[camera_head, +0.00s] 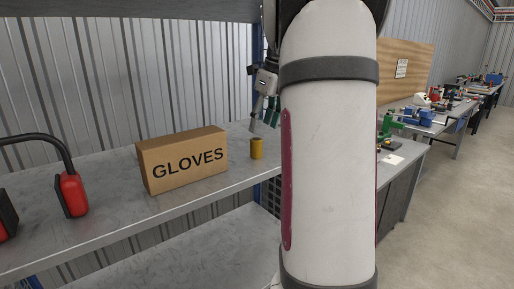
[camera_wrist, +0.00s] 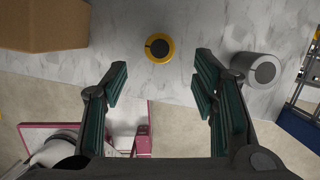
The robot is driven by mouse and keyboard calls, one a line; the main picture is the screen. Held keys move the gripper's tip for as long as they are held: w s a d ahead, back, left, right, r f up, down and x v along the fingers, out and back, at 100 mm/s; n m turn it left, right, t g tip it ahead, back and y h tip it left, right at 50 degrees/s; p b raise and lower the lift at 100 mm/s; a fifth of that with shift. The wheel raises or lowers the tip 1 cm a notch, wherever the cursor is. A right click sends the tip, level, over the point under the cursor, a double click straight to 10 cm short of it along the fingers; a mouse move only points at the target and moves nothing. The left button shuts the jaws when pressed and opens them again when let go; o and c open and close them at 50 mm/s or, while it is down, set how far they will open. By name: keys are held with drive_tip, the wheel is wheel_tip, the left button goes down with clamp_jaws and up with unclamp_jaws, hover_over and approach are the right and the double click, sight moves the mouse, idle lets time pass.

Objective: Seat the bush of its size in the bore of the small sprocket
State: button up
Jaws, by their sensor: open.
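A short yellow cylinder (camera_head: 257,148) stands upright on the grey shelf, to the right of a cardboard box. In the wrist view it is a yellow ring (camera_wrist: 170,49) with a dark centre, beyond my fingertips and roughly in line with the gap between them. A grey cylinder (camera_wrist: 246,62) with a dark round centre stands to its right in the wrist view. I cannot tell for sure whether either is a bush. My gripper (camera_wrist: 160,80) is open and empty; in the head view it (camera_head: 264,118) hangs near the yellow cylinder, partly behind my arm. I see no sprocket clearly.
The cardboard box marked GLOVES (camera_head: 182,160) stands on the shelf (camera_head: 110,228), left of the yellow cylinder. A red and black object (camera_head: 72,193) is farther left. A dark blue post (camera_wrist: 300,127) is at right in the wrist view. Workbenches (camera_head: 420,127) stand at right.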

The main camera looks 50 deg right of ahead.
sight(256, 139)
drive_tip(key=shift+w+x, duration=0.2)
drive_tip(key=shift+x, duration=1.15)
drive_tip(key=shift+w+x, duration=0.15)
drive_tip(key=shift+x, duration=1.15)
drive_tip(key=shift+r, duration=0.15)
clamp_jaws()
